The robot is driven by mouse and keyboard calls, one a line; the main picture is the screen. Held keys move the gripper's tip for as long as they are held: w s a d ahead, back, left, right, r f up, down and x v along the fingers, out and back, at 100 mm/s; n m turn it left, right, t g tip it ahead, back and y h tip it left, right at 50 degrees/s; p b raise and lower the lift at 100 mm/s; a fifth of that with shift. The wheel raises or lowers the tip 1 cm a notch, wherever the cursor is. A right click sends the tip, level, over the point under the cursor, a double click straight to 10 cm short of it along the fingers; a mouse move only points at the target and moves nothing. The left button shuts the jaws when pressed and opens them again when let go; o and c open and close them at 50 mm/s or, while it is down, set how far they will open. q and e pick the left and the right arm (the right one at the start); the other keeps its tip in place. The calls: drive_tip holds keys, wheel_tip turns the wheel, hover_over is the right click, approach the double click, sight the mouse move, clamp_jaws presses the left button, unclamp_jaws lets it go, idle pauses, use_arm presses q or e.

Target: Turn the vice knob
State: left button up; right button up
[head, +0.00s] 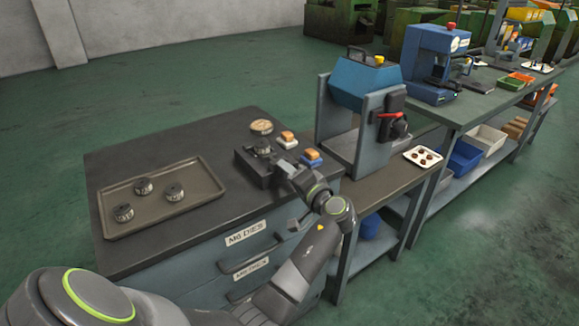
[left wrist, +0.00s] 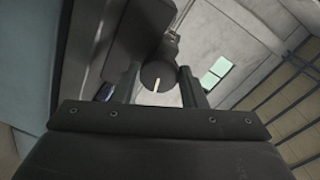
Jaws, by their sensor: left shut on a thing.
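The vice (head: 254,166) is a dark block on the right part of the cabinet top, with a round dark die (head: 262,146) on it. My left gripper (head: 285,172) is at the vice's right side, partly hidden behind my own arm in the head view. In the left wrist view, the round dark vice knob (left wrist: 157,73) with a pale line sits between the two fingers of my left gripper (left wrist: 160,88), which is shut on it. The pale line stands close to upright in that view. The knob is hidden in the head view. My right gripper is not in view.
A brown tray (head: 205,196) with several dark dies lies left on the cabinet top (head: 120,163). A round tan-topped item (head: 261,127) and orange and blue stamp-like blocks stand near the vice. A blue-topped machine (head: 362,82) stands close behind, right.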

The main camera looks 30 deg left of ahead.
use_arm(q)
drive_tip(key=shift+r+m+p, duration=0.15)
drive_tip(key=shift+m+p, duration=0.85)
drive_tip(key=shift+m, duration=0.5)
drive_tip(key=o, duration=1)
drive_tip(key=shift+w, duration=0.1)
